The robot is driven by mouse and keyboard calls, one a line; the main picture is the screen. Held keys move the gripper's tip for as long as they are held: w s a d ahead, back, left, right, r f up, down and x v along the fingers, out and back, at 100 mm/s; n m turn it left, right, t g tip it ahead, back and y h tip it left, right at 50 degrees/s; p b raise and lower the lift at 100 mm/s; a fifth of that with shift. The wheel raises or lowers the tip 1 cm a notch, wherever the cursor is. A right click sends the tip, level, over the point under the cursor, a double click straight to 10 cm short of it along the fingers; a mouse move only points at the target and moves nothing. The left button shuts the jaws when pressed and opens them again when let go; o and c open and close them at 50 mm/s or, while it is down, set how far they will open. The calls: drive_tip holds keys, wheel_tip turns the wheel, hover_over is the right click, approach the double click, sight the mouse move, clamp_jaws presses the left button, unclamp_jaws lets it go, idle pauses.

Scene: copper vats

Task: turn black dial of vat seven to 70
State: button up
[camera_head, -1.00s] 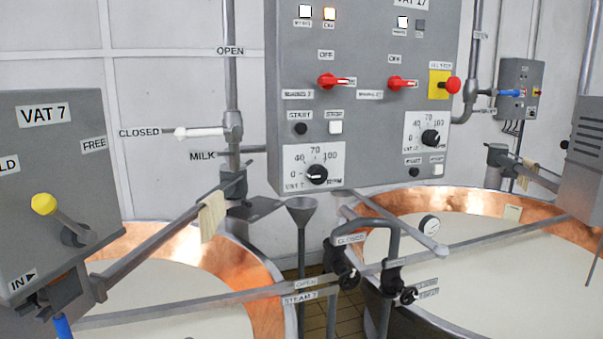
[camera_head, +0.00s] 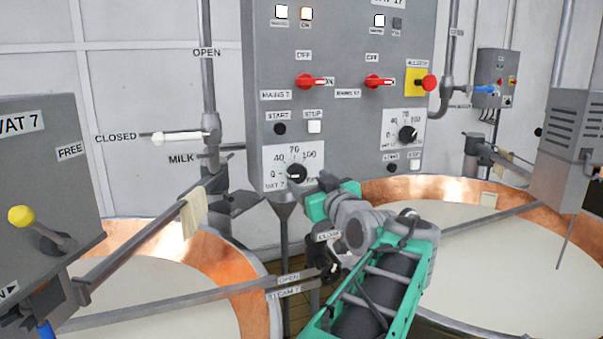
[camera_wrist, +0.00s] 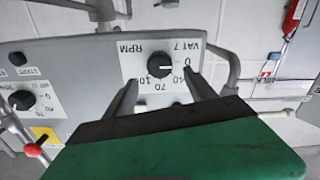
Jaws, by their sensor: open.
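The black dial of vat seven (camera_head: 297,172) sits on a white scale plate (camera_head: 272,182) at the lower left of the grey control panel. In the wrist view the dial (camera_wrist: 165,59) appears upside down, and its white mark points toward 0. My gripper (camera_wrist: 161,78) is open and empty, with its two dark fingers extending toward the plate, one on each side of the dial's lower area in that view. The fingers look short of the dial, and I see no contact. In the head view my gripper (camera_head: 324,184) is just right of and below the dial, partly hidden by its own body.
A second black dial (camera_head: 408,133) is on the panel's right side. Red mains switches (camera_head: 311,81) and a red stop button (camera_head: 429,83) are above.

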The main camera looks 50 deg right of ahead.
sight(300, 174)
drive_tip(key=p+x, duration=0.1)
drive_tip(key=x, duration=0.3)
drive_tip(key=shift+w+d+r+p, duration=0.1)
drive_tip(key=shift+w+d+p, duration=0.05)
drive_tip(key=shift+w+p, duration=0.2)
drive_tip(key=shift+w+d, duration=0.15)
drive_tip(key=shift+w, duration=0.15)
drive_tip(key=shift+c, duration=0.2)
drive_tip(key=c, duration=1.4)
